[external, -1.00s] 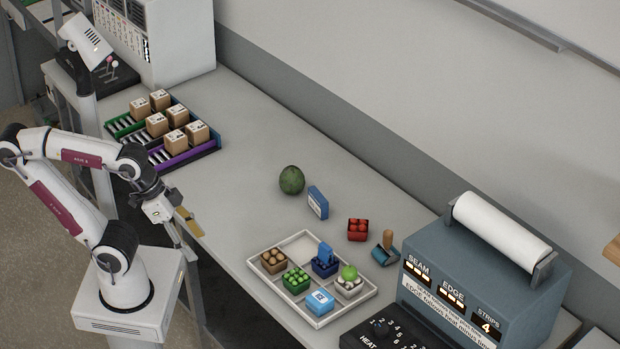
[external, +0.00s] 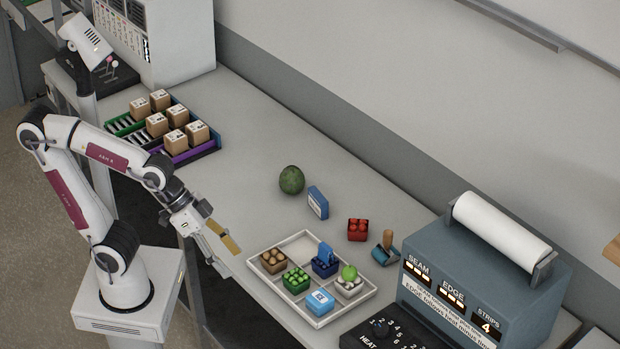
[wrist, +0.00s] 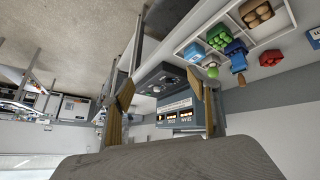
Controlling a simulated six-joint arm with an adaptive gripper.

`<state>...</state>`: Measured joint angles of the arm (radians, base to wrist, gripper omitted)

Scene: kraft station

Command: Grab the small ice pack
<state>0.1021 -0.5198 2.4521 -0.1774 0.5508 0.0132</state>
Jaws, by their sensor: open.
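Several blue, pack-like things show, and I cannot tell for certain which is the small ice pack. A light blue block with a white label (external: 320,301) lies in the front of the white tray (external: 259,282). A larger blue-and-white pack (external: 317,203) stands on the bench behind the tray. My gripper (external: 221,248) is open and empty, in the air left of the tray. In the wrist view its two tan fingers (wrist: 166,112) are spread apart.
The tray also holds brown, green and whitish punnets, with a green fruit (external: 349,272) on the whitish one. A red punnet (external: 358,229), a wooden-handled tool (external: 386,249) and a dark green fruit (external: 291,180) stand behind. The grey sealing machine (external: 480,275) stands right.

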